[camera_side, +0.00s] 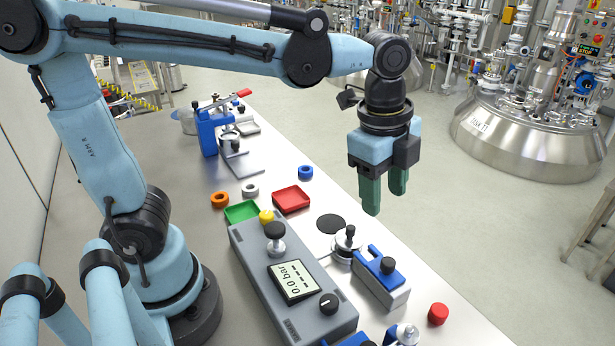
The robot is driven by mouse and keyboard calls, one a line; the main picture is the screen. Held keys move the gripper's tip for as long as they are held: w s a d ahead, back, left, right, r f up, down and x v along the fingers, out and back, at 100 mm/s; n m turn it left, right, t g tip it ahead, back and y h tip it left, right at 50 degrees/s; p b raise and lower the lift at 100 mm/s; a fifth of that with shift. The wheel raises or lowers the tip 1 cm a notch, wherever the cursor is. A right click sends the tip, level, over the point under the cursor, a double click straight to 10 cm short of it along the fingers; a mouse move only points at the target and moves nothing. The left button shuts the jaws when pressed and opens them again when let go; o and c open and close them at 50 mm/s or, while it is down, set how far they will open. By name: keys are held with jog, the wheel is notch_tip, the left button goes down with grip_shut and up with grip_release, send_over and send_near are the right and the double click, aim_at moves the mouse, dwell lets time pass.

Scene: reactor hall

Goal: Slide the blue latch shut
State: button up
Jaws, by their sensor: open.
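The blue latch (370,254) is a blue piece with a black knob (388,265) on a pale grey block (392,296), right of the grey gauge box. How far it is slid along the block is hard to tell from this view. My gripper (385,200) has two green fingers pointing down, open with a gap between them and nothing seen in it. It hangs in the air above and beyond the latch, near the table's right edge, and touches nothing.
A grey box (262,252) with a 0.0 bar display stands left of the latch. A metal piece with a black knob (349,232) is close behind it. A red cap (438,314) lies to its right. Red (291,199) and green (242,212) trays sit farther back, near a blue clamp (207,135).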

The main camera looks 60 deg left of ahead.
aim_at(389, 261)
jog(key=d+f+m, duration=0.1)
jog(key=f, duration=0.3)
jog(key=d+f+m+g, duration=0.1)
jog(key=f+m, duration=0.1)
jog(key=f, duration=0.2)
jog(key=d+f+m, duration=0.1)
jog(key=f, duration=0.2)
jog(key=shift+w+d+f+m+g, duration=0.2)
jog(key=shift+w+f+m+g, duration=0.1)
jog(key=shift+f, duration=0.1)
grip_shut()
dwell(0.3)
